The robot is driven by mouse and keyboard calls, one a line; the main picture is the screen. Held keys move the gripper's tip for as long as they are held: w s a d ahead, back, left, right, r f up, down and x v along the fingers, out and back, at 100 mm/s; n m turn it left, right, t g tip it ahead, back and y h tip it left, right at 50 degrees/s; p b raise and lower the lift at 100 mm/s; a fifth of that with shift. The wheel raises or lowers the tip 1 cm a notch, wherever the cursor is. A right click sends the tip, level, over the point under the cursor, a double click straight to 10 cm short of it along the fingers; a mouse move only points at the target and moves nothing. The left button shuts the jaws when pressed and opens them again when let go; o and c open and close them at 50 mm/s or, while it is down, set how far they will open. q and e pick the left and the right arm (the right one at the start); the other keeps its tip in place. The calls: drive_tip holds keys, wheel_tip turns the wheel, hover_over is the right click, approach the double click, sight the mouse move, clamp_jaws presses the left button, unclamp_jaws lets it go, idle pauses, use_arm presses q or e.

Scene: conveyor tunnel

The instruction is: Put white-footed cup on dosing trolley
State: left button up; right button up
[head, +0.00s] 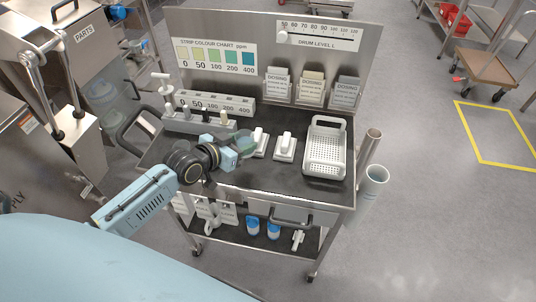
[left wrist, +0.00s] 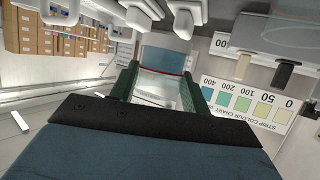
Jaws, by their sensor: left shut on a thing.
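The dosing trolley (head: 268,190) stands in front of me, with a dark top and a metal back panel. My left gripper (head: 238,147) reaches in from the left, over the middle of its top. It is shut on a clear, greenish cup (head: 245,144). In the left wrist view, the cup (left wrist: 158,84) sits between the two dark green fingers of my left gripper (left wrist: 158,92). Its white foot cannot be made out. Whether the cup touches the trolley top cannot be told. My right gripper is not in view.
Two white-handled items (head: 285,147) stand right of the cup, and a white perforated basket (head: 325,150) is at the right. A grey rack (head: 198,121) and a numbered strip block (head: 215,103) are behind. Bare top shows near the front edge.

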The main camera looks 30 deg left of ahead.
use_arm(q)
wheel_tip(320, 180, down, 8)
drive_tip(key=shift+r+b, duration=0.1)
drive_tip(key=shift+b, duration=0.65)
drive_tip(key=o, duration=1.4)
drive_tip(key=shift+s+r, duration=0.1)
drive_tip(key=p+v, duration=0.1)
drive_tip(key=v, duration=1)
drive_tip(key=shift+s+p, duration=0.4)
drive_tip(key=shift+s, duration=0.05)
